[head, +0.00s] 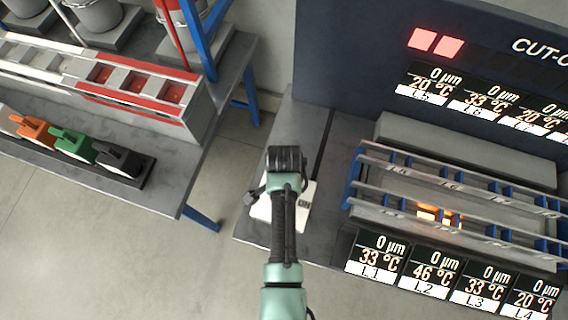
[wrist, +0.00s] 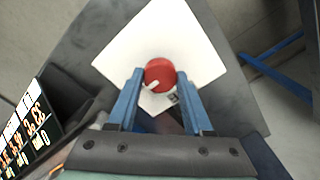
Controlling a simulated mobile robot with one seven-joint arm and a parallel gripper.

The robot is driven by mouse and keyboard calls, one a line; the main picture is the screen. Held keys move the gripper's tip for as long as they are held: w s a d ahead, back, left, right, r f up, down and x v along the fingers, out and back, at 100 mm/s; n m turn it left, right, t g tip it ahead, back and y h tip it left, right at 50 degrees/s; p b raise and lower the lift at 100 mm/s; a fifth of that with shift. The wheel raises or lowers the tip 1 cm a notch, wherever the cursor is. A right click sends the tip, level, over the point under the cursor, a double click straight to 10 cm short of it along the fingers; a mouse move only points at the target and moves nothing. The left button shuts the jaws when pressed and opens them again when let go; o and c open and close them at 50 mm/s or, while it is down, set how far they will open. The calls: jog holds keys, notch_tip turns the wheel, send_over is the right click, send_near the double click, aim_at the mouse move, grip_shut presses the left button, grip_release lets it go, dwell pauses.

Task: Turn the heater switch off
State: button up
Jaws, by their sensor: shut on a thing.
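The heater switch is a round red knob (wrist: 159,73) on a white square plate (wrist: 190,45), seen in the wrist view. A small white mark on the knob points toward the lower left. My gripper (wrist: 160,80) has one blue finger on each side of the knob and is shut on it. In the head view my gripper (head: 285,160) is over the white plate (head: 302,217), which shows the label "ON" on its right side. My arm hides the knob there.
A heater rack (head: 460,200) with blue dividers and an orange glow stands to the right. Display panels (head: 430,270) sit in front of it, and a dark panel (head: 350,50) stands behind. A left table (head: 190,160) holds orange, green and black objects.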

grip_shut()
jog(key=shift+n, duration=0.3)
jog(key=n+p, duration=0.1)
jog(key=n, duration=0.1)
jog(key=shift+r+n+p, duration=0.15)
jog(key=shift+n+p, duration=0.15)
jog(key=shift+n, duration=0.1)
jog(key=n+p, duration=0.1)
jog(key=n, duration=0.4)
jog(key=shift+p, duration=0.3)
jog(key=n+p, duration=0.1)
jog(key=n, duration=0.3)
jog(key=shift+n, duration=0.4)
jog(key=n, duration=0.4)
jog(key=shift+n+p, duration=0.3)
